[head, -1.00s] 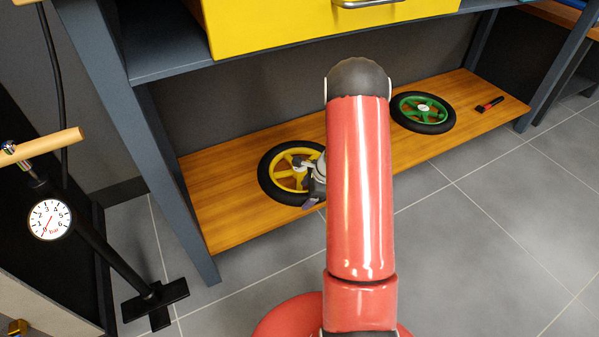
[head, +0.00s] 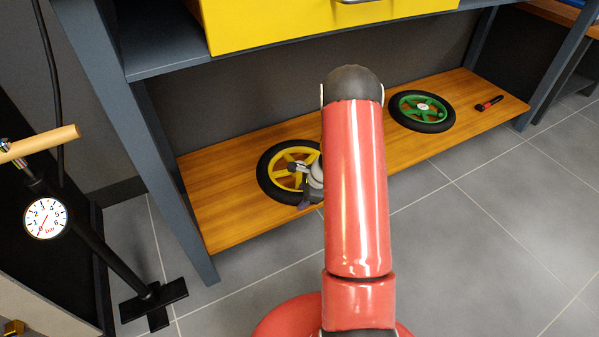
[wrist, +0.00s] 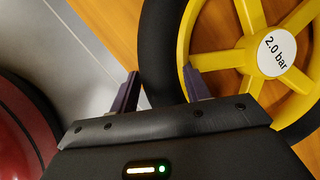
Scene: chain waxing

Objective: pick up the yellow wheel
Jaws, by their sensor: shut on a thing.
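The yellow wheel (head: 285,157) has a black tyre and yellow spokes. It lies flat on the wooden lower shelf in the head view, its right side hidden by my gripper and red arm. It also shows in the wrist view (wrist: 238,59), with a white "2.0 bar" label on its hub. My gripper (wrist: 161,90) has one finger outside the tyre and the other inside the rim, shut on the wheel's edge. In the head view my gripper (head: 303,183) is at the wheel's near right side. I cannot see any gap between wheel and shelf.
A green wheel (head: 440,104) and a small red and black tool (head: 489,103) lie farther right on the shelf (head: 222,215). A yellow drawer (head: 280,25) hangs above. A grey leg (head: 180,190) and a pump with a gauge (head: 46,218) stand left.

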